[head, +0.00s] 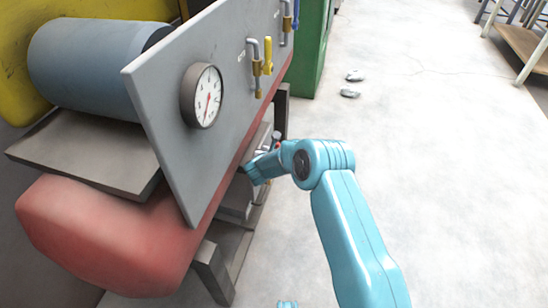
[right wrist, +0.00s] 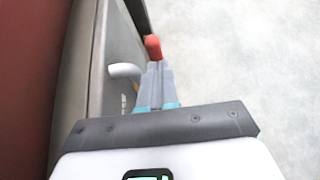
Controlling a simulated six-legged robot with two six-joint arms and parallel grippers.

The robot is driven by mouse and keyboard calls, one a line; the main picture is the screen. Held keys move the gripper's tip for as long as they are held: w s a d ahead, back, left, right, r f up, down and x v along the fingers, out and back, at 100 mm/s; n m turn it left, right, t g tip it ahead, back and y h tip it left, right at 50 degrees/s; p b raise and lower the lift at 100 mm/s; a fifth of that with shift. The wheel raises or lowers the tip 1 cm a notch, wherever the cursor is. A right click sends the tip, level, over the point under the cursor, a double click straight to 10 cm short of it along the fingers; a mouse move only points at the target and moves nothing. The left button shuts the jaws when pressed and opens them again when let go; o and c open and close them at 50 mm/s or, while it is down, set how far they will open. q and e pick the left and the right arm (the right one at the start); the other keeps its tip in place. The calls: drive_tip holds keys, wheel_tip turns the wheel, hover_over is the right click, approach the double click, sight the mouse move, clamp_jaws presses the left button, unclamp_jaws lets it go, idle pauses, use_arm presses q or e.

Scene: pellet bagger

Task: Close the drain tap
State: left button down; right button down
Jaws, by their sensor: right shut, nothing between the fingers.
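A red-orange handle end (right wrist: 153,47), which looks like the drain tap's handle, shows just beyond my right fingertips in the right wrist view. A pale curved pipe (right wrist: 125,70) sticks out from the grey side just left of the fingers.
The grey panel (head: 165,135) carries a round gauge (head: 207,96) and a yellow-handled valve (head: 267,55). The red tank (head: 105,235) and a dark metal frame (head: 213,272) stand close left of my arm. The pale floor (head: 430,150) to the right is open.

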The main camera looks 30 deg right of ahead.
drive_tip(key=shift+r, duration=0.1)
idle(0.3)
drive_tip(key=shift+a+r, duration=0.15)
drive_tip(key=shift+r, duration=0.5)
